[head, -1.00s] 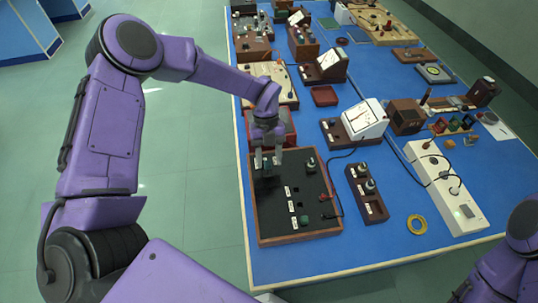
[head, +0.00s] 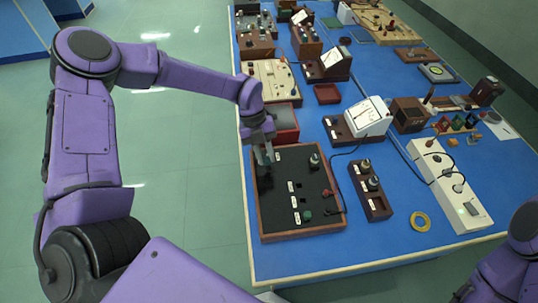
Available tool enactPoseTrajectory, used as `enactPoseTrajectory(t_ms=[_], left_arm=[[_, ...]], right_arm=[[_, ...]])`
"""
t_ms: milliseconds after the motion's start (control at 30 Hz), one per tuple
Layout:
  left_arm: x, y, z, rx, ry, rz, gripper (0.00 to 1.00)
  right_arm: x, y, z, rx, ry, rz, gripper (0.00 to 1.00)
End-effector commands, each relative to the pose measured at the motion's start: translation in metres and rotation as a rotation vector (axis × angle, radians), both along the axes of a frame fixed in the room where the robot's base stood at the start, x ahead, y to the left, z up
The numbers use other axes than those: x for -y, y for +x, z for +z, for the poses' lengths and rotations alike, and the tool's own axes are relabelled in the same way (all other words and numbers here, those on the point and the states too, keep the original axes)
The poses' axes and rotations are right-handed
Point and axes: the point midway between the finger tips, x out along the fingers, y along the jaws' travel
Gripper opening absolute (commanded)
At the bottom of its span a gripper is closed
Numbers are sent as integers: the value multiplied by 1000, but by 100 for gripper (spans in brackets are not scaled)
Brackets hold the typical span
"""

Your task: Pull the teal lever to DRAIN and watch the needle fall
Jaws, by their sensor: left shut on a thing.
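A black panel in a wooden frame (head: 287,232) lies at the near left corner of the blue bench in the head view. My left gripper (head: 265,157) is over its far left corner, pointing down, with its fingers closed around a small teal piece, apparently the teal lever. The fingers hide most of it, and I cannot read the labels. A white-faced meter (head: 369,114) on a brown base stands right of the panel; its needle is too small to read. Part of my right gripper (head: 462,292) shows at the lower right edge, its jaws unclear.
A red box (head: 285,122) stands just behind the panel. A brown two-knob block (head: 371,192), yellow ring (head: 419,222) and long white unit (head: 448,185) lie right. The near bench strip is clear.

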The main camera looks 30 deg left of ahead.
Motion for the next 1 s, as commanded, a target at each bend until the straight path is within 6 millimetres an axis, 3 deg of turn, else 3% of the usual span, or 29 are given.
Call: enactPoseTrajectory(t_ms=[400,1000], left_arm=[[-15,-11,-9,143,-188,2,0],[-18,-13,-9,177,-234,-2,0]], right_arm=[[0,0,-23,0,0,0,43],[0,0,-27,0,0,0,43]])
